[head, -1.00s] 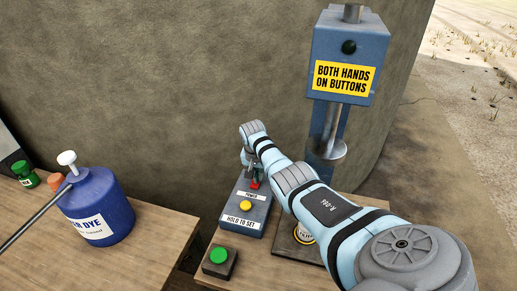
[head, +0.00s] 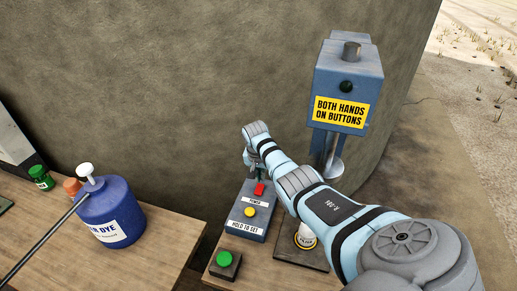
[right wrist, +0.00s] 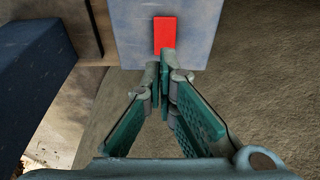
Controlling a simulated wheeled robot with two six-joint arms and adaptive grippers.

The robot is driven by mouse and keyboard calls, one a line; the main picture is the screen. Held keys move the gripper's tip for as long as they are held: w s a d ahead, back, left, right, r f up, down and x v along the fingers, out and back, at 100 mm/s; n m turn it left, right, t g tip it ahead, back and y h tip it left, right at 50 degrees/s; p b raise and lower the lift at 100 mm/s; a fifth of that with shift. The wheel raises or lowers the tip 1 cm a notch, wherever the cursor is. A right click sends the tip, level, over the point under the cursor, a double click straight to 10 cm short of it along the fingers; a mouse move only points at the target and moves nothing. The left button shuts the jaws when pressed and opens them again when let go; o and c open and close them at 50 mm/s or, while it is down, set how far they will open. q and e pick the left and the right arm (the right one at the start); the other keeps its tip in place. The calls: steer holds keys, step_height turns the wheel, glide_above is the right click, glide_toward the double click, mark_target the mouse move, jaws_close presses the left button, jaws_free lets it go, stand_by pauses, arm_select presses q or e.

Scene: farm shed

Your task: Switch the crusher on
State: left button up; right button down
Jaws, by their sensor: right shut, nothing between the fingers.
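The crusher is a blue press (head: 347,72) with a yellow "BOTH HANDS ON BUTTONS" sign and a dark, unlit-looking lamp. Its control box (head: 262,224) stands to its left, with a red power switch (head: 259,189) and a yellow button (head: 250,212) marked "HOLD TO SET". My right gripper (head: 256,172) points down just behind the red switch, partly hidden by my own arm. In the right wrist view, its closed, empty fingertips (right wrist: 164,68) lie just below the red switch (right wrist: 165,36); I cannot tell whether they touch the box. My left gripper is out of view.
A separate green button (head: 224,258) sits at the table's front. A small labelled can (head: 305,237) stands under the press. A blue dye bottle (head: 112,212), an orange item (head: 72,187) and a green jar (head: 41,178) stand on the left table. A curved wall rises behind.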

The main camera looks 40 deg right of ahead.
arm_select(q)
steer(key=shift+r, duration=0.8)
arm_select(e)
steer(key=a+v, duration=0.1)
steer(key=v, duration=0.7)
steer(key=shift+s, duration=0.3)
